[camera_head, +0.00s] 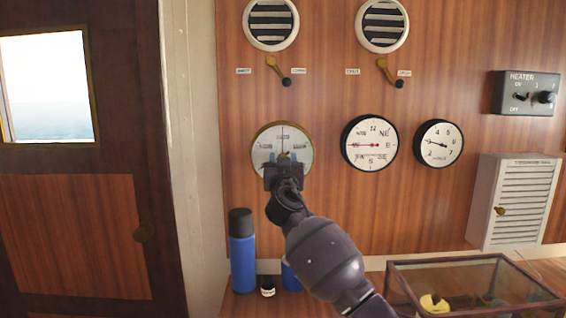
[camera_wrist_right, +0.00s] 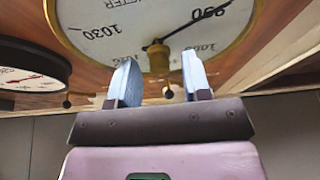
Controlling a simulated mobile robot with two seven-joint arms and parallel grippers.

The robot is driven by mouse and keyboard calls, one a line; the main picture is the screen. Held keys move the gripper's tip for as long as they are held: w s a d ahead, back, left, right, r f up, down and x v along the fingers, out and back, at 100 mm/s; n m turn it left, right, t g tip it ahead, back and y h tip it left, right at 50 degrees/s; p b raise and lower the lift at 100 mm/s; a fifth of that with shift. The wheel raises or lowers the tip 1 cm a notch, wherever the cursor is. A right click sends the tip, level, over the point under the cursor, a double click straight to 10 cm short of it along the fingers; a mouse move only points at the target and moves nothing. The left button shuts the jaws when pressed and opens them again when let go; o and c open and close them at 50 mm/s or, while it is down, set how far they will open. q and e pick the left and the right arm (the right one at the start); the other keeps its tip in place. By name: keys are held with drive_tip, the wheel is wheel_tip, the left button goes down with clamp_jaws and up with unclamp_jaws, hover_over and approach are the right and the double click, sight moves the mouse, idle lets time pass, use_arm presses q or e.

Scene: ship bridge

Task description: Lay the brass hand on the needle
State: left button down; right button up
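The barometer (camera_head: 262,142) is a round white dial with a brass rim on the wood wall. It fills the top of the right wrist view (camera_wrist_right: 100,18), upside down. A dark needle (camera_wrist_right: 182,28) runs from its centre toward the 990 mark. A brass piece (camera_wrist_right: 158,57) stands at the dial centre; I cannot tell how the brass hand lies. My right gripper (camera_head: 284,170) is in front of the dial's lower half and hides part of it. Its two pale fingers (camera_wrist_right: 162,80) are apart, to either side of the brass piece, with nothing visibly held. My left gripper is out of view.
Two brass levers (camera_head: 277,66) (camera_head: 388,72) are above. A blue flask (camera_head: 242,252) and a glass case (camera_head: 449,262) stand below. Bare wall is left of the barometer.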

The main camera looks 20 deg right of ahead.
drive_tip(key=c, duration=0.7)
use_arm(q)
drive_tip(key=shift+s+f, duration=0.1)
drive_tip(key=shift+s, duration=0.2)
use_arm(e)
clamp_jaws()
drive_tip(key=shift+n, duration=0.3)
